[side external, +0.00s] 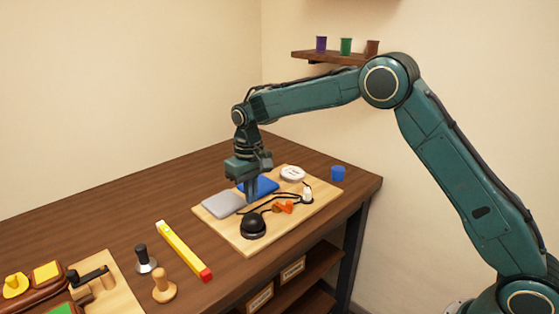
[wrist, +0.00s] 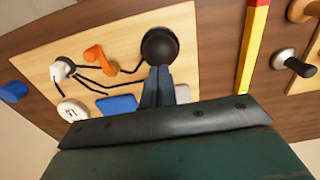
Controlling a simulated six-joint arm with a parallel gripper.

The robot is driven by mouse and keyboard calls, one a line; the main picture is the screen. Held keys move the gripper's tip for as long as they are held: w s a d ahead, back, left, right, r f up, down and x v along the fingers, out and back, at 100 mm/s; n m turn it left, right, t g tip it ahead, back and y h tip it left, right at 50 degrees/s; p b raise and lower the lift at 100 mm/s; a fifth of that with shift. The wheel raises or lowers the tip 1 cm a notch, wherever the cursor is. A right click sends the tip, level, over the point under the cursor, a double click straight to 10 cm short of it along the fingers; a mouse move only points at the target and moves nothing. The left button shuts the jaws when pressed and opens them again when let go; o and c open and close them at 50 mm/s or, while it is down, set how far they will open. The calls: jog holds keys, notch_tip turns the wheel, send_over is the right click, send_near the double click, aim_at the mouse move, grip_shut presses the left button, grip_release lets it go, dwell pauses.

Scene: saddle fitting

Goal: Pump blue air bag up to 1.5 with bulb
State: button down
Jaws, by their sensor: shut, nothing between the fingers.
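The black bulb (side external: 253,226) sits at the front of a light wooden board; it also shows in the wrist view (wrist: 159,44). The blue air bag (side external: 265,186) lies flat farther back, partly behind my gripper; its edge shows in the wrist view (wrist: 117,104). The round white gauge (side external: 292,173) is at the board's back; its reading is too small to tell. My gripper (side external: 251,201) points down, shut and empty. In the wrist view its fingertips (wrist: 160,68) appear at the bulb's near edge; whether they touch it I cannot tell.
A grey pad (side external: 221,205) lies left of the blue bag. An orange lever (side external: 284,208), a white fitting (side external: 307,195) and black tubes are on the board (side external: 238,242). A blue cup (side external: 337,173) stands behind.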

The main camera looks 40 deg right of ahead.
jog(key=shift+r, duration=1.4)
jog(key=s+d+r+t, duration=0.1)
jog(key=s+d+r, duration=0.1)
jog(key=s+r, duration=0.55)
jog(key=s+d+r+t, duration=0.2)
jog(key=s+d+r, duration=0.1)
jog(key=s+r, duration=0.5)
jog(key=s+d+f+t, duration=0.1)
jog(key=s+f, duration=0.1)
jog(key=s, duration=0.9)
jog(key=s+d+f+t, duration=0.1)
jog(key=s, duration=1)
jog(key=shift+f+t, duration=0.3)
jog(key=shift+f, duration=0.1)
